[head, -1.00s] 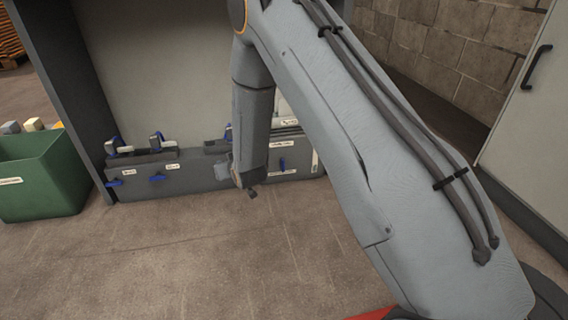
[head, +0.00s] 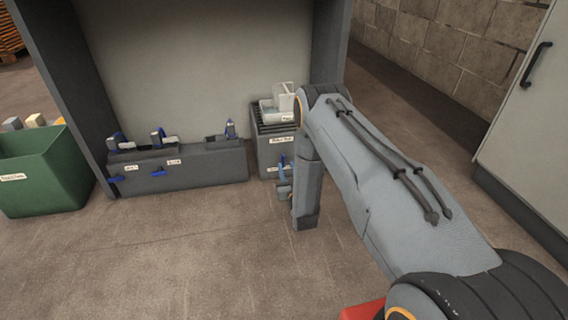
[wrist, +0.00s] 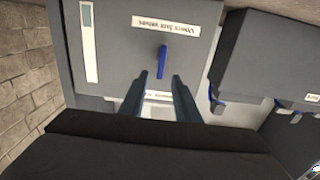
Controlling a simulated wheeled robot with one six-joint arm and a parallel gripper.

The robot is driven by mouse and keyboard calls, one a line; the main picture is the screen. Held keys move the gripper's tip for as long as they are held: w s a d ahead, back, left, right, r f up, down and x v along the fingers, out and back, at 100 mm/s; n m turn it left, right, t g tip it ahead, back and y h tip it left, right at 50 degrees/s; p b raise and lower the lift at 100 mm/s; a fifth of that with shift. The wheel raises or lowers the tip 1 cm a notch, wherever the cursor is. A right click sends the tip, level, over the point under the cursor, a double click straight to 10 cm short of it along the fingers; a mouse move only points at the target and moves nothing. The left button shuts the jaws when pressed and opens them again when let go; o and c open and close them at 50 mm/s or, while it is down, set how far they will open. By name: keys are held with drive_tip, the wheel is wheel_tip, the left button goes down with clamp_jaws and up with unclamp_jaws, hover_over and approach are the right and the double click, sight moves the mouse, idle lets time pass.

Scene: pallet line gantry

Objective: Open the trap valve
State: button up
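A grey box (head: 268,152) with a slatted top stands at the right end of the bench. A blue lever (head: 284,161) is on its front, partly behind my arm. In the wrist view the lever (wrist: 162,60) lies upright in the picture on the grey front panel, below a white label (wrist: 166,25) whose text I cannot read surely. I take this lever for the trap valve. My gripper (wrist: 160,92) is open and empty. Its two fingers are apart and point at the lever, whose lower end is near the gap between the tips. I see no clear contact.
A white container (head: 285,101) stands on the grey box. A low grey bench (head: 200,168) with blue-handled fittings is to the left. A green bin (head: 45,175) is farther left, a cabinet (head: 525,140) at right. The floor in front is clear.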

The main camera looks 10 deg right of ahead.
sight(284, 159)
drive_tip(key=shift+w+b, duration=1.15)
drive_tip(key=shift+w, duration=1.4)
clamp_jaws()
